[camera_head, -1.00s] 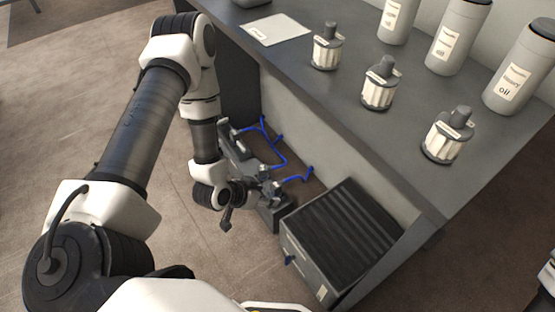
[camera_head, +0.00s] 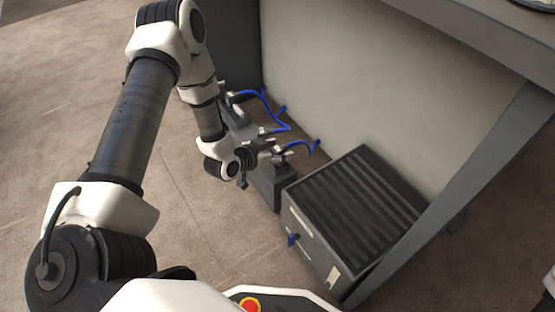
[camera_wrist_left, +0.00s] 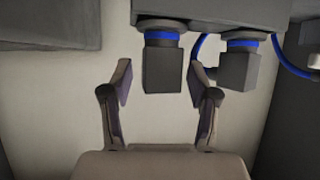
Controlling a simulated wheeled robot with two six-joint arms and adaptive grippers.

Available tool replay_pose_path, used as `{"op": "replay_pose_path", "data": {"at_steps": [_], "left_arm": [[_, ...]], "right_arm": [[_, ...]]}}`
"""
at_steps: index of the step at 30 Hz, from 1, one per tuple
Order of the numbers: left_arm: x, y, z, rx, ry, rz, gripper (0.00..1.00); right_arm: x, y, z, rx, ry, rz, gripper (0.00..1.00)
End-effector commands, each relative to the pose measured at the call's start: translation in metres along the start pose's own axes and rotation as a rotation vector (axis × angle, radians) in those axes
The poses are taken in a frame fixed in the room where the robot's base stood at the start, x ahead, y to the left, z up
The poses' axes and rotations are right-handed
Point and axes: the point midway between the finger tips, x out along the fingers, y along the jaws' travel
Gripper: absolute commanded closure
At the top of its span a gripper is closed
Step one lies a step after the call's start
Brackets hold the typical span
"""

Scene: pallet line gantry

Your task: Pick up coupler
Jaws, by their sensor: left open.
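In the left wrist view, a dark grey block-shaped coupler (camera_wrist_left: 162,68) with a blue ring at its top hangs from a grey housing. A second similar coupler (camera_wrist_left: 238,68) hangs to its right with a blue hose beside it. My left gripper (camera_wrist_left: 159,78) is open, with one finger on each side of the first coupler; I see no finger closed on it. In the head view, my left gripper (camera_head: 262,150) is low beside the grey unit (camera_head: 270,185) with blue hoses under the bench; the couplers are too small to tell apart there. My right gripper is not in view.
A dark ribbed box (camera_head: 350,210) with a blue handle stands on the floor right of the unit. The bench's pale back panel (camera_head: 350,90) rises behind, and a grey bench leg (camera_head: 455,180) stands at right. Open floor (camera_head: 60,100) lies at left.

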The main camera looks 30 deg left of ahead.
Motion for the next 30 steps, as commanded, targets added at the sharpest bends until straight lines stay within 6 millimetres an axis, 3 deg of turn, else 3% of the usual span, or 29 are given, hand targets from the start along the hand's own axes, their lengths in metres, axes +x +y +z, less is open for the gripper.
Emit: {"op": "replay_pose_path", "data": {"at_steps": [4, 9, 20, 30], "left_arm": [[-0.001, 0.000, -0.002, 0.000, 0.000, 0.000, 0.43], [-0.001, 0.000, -0.001, 0.000, 0.000, 0.000, 1.00], [-0.005, 0.000, -0.008, 0.000, 0.000, 0.000, 1.00], [-0.043, 0.000, -0.078, -0.001, 0.003, -0.001, 1.00]], "right_arm": [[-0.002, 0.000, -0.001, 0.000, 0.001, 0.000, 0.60], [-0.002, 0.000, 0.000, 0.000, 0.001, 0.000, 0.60], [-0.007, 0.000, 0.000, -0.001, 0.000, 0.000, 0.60], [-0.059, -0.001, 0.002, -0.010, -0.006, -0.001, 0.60]]}}
